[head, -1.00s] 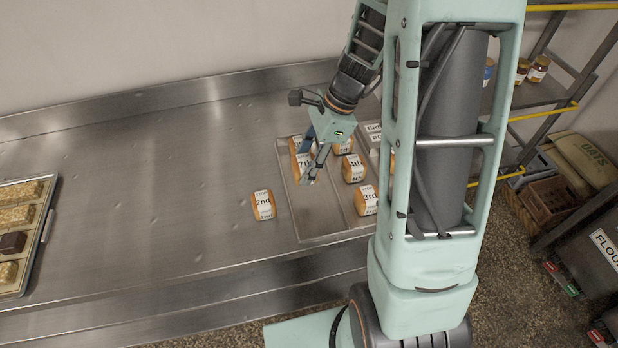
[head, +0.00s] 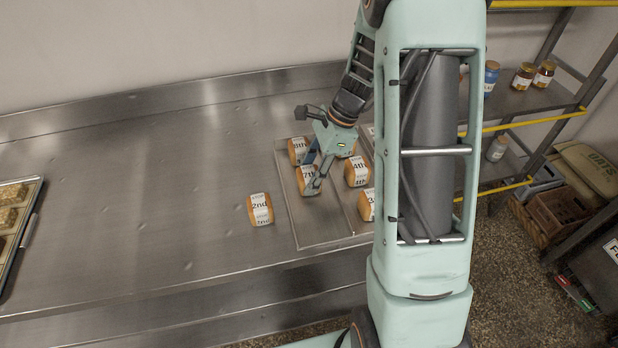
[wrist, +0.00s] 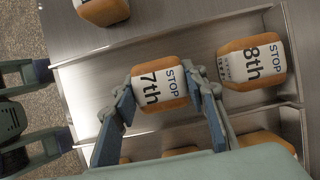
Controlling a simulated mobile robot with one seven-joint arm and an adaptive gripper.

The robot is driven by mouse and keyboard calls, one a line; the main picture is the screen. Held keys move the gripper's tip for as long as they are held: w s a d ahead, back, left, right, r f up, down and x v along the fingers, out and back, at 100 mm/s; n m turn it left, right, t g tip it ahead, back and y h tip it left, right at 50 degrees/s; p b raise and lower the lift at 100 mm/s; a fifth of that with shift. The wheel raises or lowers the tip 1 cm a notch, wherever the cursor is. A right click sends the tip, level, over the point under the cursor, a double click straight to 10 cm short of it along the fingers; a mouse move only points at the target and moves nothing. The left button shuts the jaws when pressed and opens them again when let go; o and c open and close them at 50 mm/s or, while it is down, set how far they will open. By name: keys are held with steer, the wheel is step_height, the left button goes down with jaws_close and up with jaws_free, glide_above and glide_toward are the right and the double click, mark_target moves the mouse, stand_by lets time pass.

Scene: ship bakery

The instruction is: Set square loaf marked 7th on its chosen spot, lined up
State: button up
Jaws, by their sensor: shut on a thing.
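The square loaf marked 7th (head: 307,181) is an orange-brown loaf with a white "STOP 7th" label. My gripper (head: 318,183) is shut on it, with a blue-padded finger on each side, as the wrist view also shows of the loaf (wrist: 157,88). The loaf is over the left part of the metal tray (head: 312,231), beside the loaf marked 8th (head: 298,150). In the wrist view a narrow gap shows between it and the 8th loaf (wrist: 252,62). I cannot tell whether its underside touches the tray.
Loaves marked 4th (head: 357,172) and 3rd (head: 365,204) stand in the tray's right part, past a divider. The loaf marked 2nd (head: 260,209) stands on the bare counter (head: 150,190) left of the tray. Another tray (head: 30,215) with baked goods is at the far left.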

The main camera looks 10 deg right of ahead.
steer(key=shift+f, duration=0.2)
steer(key=o, duration=1.2)
steer(key=shift+r, duration=0.1)
steer(key=shift+c, duration=0.2)
steer(key=shift+d+r, duration=0.1)
steer(key=shift+r, duration=0.4)
steer(key=v, duration=1.1)
steer(key=shift+d+r, duration=0.1)
steer(key=shift+d, duration=0.05)
steer(key=shift+d, duration=0.1)
